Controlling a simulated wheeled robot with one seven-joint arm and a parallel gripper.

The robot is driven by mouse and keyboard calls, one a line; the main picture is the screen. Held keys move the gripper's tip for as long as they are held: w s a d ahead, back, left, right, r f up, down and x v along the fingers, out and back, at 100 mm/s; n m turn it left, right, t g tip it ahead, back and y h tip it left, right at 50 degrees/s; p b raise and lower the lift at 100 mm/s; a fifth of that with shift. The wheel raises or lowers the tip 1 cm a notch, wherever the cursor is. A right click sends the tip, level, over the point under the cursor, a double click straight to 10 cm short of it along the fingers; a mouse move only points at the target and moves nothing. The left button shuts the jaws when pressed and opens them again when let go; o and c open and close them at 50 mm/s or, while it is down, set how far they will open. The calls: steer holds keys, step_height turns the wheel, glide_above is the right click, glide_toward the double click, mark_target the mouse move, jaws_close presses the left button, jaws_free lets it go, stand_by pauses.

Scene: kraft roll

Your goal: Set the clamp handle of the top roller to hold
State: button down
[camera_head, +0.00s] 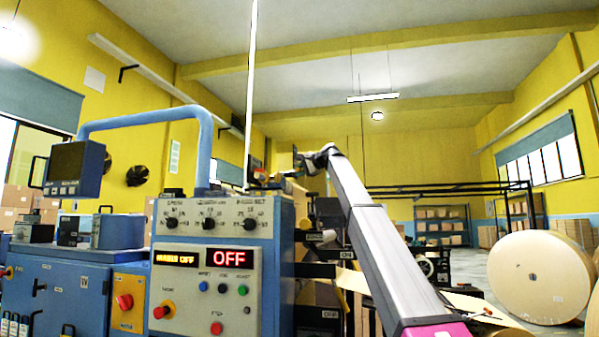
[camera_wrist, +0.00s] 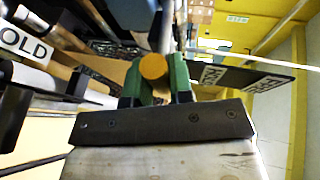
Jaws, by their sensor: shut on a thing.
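In the wrist view, my gripper (camera_wrist: 155,84) has its two green fingers shut on the round orange end of a handle (camera_wrist: 153,66). The clamp handle's orange end sits between the fingers; most of its lever is hidden behind them. A white plate (camera_wrist: 25,44) at the left edge shows the letters "OLD", its start cut off. A dark plate (camera_wrist: 255,80) with white labels sticks out to the right of the fingers; its lettering is too blurred to read surely. In the head view, my gripper is small and hard to make out beyond the console.
A blue control console (camera_head: 225,265) with knobs and a red "OFF" display stands in front, partly hiding the machine. A large kraft roll (camera_head: 540,278) stands at the right. Metal bars and rollers (camera_wrist: 55,80) lie close to the left of my gripper in the wrist view.

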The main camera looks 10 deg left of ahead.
steer(key=shift+f, duration=0.2)
steer(key=c, duration=1)
jaws_free()
steer(key=v, duration=1)
steer(key=shift+s+d+r, duration=0.15)
steer(key=shift+d+r, duration=0.05)
steer(key=shift+d, duration=0.05)
steer(key=shift+d, duration=0.1)
